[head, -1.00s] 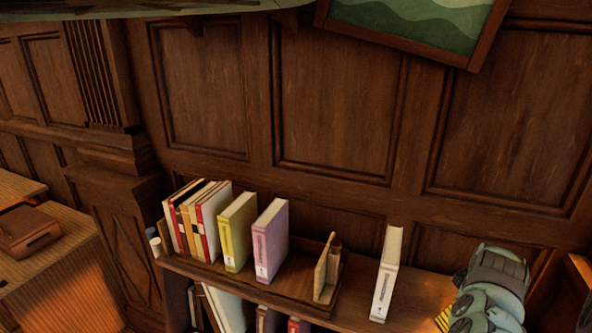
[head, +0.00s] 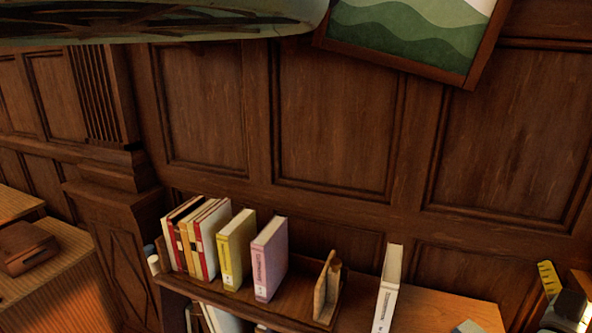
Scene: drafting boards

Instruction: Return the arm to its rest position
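My gripper cannot be made out in the head view. A yellow piece with dark marks (head: 548,279) and a black part (head: 570,305) show at the lower right edge. They may be part of my arm, but too little shows to tell. What lies below the picture's bottom edge is hidden.
A wooden shelf (head: 440,309) stands against the panelled wall. On it are several books, including a yellow one (head: 236,250) and a purple one (head: 270,258), a wooden bookend (head: 325,288), and a white book (head: 387,290) upright alone. A framed picture (head: 410,35) hangs above.

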